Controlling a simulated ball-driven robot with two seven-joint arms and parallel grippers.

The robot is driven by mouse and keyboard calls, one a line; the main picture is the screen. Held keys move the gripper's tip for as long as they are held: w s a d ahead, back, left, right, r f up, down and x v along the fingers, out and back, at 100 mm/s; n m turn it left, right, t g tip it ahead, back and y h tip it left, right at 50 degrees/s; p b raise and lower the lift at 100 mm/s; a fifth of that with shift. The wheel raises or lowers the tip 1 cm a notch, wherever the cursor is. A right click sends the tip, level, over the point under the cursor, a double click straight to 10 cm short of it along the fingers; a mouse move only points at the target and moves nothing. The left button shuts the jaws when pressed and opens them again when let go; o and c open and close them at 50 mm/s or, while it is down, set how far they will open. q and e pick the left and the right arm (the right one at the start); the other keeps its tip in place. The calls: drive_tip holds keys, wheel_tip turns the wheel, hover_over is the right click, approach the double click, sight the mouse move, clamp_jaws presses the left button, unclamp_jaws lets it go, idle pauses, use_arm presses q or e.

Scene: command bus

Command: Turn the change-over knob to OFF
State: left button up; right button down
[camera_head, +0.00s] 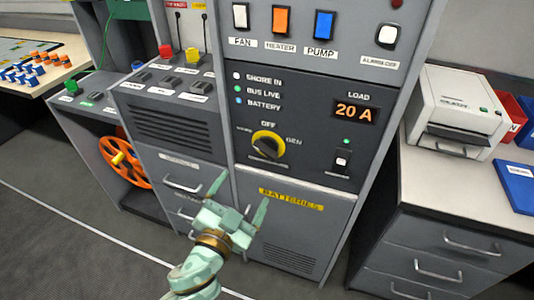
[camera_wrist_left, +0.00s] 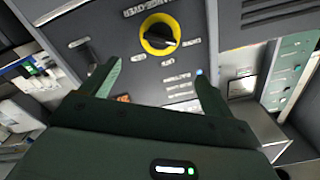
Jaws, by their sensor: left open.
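The change-over knob (camera_head: 267,147) is a black handle in a yellow ring on the dark panel. OFF is printed above it, GEN to its right and a small label to its left. I cannot tell for sure which label the handle points at. My left gripper (camera_head: 240,198) is open and empty, below and left of the knob in the head view, in front of the panel's lower part. In the left wrist view the knob (camera_wrist_left: 160,35) lies beyond the gap between the open fingers (camera_wrist_left: 155,83), apart from them. My right gripper is not in view.
A small switch (camera_head: 342,161) sits right of the knob under the 20 A display (camera_head: 354,111). Rocker switches (camera_head: 281,21) line the panel above. An orange handwheel (camera_head: 121,158) is at left. A printer (camera_head: 457,112) stands on the right-hand cabinet. The space before the knob is clear.

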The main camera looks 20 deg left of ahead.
sight(265, 153)
use_arm(q)
drive_tip(key=w, duration=0.4)
drive_tip(key=w+b, duration=0.1)
drive_tip(key=w, duration=0.3)
drive_tip(key=w+b, duration=0.1)
drive_tip(key=w, duration=0.4)
drive_tip(key=shift+d+f, duration=0.15)
drive_tip(key=shift+d, duration=0.1)
drive_tip(key=shift+w, duration=0.4)
drive_tip(key=shift+c, duration=0.6)
drive_tip(key=c, duration=0.9)
drive_tip(key=shift+o, duration=0.2)
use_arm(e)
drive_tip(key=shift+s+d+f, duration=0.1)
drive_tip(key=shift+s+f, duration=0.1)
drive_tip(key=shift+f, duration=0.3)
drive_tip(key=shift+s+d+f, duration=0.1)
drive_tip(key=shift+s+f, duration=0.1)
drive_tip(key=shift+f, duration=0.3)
